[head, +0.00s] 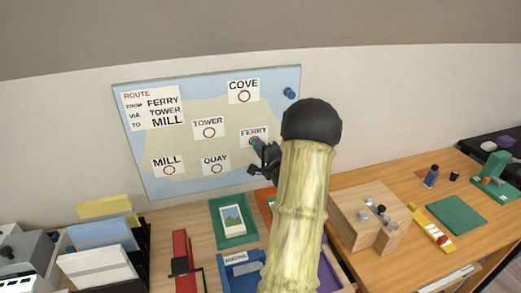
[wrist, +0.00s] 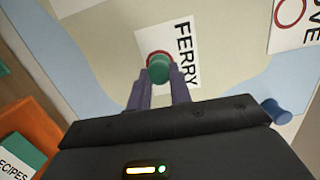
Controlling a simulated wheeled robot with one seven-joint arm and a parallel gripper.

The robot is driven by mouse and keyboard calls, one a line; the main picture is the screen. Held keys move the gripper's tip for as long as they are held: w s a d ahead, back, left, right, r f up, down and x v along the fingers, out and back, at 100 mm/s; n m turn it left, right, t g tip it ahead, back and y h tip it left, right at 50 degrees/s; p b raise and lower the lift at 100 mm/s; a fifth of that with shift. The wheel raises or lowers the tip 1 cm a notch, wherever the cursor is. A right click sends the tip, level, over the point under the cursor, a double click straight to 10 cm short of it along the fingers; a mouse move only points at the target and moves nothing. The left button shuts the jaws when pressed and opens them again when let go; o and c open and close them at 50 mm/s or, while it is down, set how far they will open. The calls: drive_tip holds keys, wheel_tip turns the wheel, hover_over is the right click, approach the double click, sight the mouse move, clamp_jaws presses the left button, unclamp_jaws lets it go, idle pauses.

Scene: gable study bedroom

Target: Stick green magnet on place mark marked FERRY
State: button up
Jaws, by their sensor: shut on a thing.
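The map board (head: 140,170) hangs on the wall with place marks COVE, TOWER, MILL, QUAY and FERRY. The FERRY label (head: 254,131) is at the board's right; in the wrist view its white card (wrist: 185,40) lies straight ahead with a red ring (wrist: 153,54). My gripper (head: 258,147) is at the FERRY card, shut on the green magnet (wrist: 160,69). The magnet sits between the fingertips and covers most of the ring. I cannot tell whether it touches the board. In the head view the magnet (head: 256,142) is small and partly hidden by my gripper.
A blue magnet (head: 289,93) is on the board's upper right edge. Below, the desk holds a wooden block (head: 365,225), a green picture card holder (head: 233,208), a red tool (head: 181,255) and file trays at left (head: 100,240).

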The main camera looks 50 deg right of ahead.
drive_tip(key=shift+w+d, duration=0.1)
drive_tip(key=shift+w, duration=0.05)
idle(0.5)
drive_tip(key=o, duration=0.8)
drive_tip(key=shift+o, duration=0.2)
drive_tip(key=a+v, duration=0.1)
drive_tip(key=v, duration=0.6)
drive_tip(key=shift+w, duration=0.2)
idle(0.4)
idle(0.5)
